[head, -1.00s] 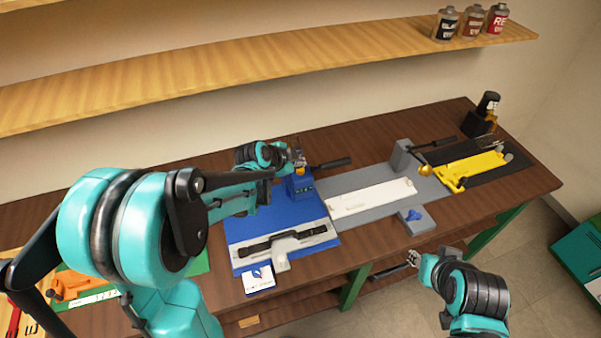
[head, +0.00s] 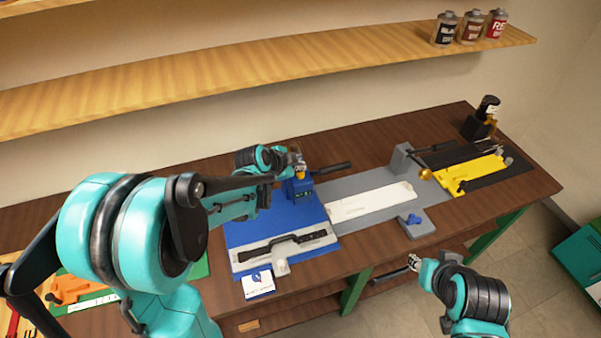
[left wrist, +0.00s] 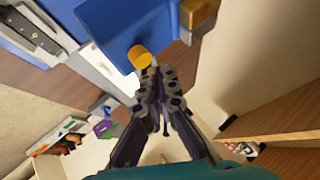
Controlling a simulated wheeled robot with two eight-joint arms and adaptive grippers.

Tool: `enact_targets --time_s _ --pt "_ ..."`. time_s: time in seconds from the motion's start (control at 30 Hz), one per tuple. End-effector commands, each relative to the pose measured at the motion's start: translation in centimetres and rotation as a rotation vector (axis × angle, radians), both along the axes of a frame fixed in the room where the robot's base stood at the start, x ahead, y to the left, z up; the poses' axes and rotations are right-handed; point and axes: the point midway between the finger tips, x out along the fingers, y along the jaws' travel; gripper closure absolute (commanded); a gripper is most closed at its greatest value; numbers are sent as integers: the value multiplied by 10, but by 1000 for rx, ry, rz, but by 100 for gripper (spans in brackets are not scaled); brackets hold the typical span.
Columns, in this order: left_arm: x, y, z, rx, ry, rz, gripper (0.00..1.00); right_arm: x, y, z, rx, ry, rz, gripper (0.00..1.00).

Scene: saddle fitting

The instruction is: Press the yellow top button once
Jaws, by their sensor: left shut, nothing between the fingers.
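The yellow top button (left wrist: 140,57) is a short round knob on a blue housing (left wrist: 125,22) in the left wrist view. In the head view the button (head: 300,174) is a small yellow spot on top of the blue housing (head: 300,190), partly hidden by my gripper. My left gripper (head: 298,164) is shut and empty, right above the button. In the left wrist view the shut fingertips (left wrist: 154,78) are very close to the button; I cannot tell whether they touch it. My right gripper (head: 414,263) is low in front of the table, away from the button.
A black lever (head: 332,168) sticks out right of the blue housing. A black part lies in a white fixture (head: 310,238) on the blue mat (head: 240,213). A white strip (head: 370,203), a grey block (head: 402,158) and a yellow fixture (head: 472,174) stand further right. A shelf (head: 270,68) runs behind.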

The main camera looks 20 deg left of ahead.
Motion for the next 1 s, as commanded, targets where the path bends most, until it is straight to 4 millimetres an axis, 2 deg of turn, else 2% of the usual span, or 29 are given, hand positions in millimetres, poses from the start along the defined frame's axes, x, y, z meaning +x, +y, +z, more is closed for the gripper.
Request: enact_targets --time_s 0.27,0.57,1.0 --pt "0 0 0 0 0 0 100 0 0 0 0 0 0 66" --pt "0 0 -9 0 0 0 100 0 0 -10 0 0 0 66" --pt "0 0 -9 0 0 0 100 0 0 -10 0 0 0 66"
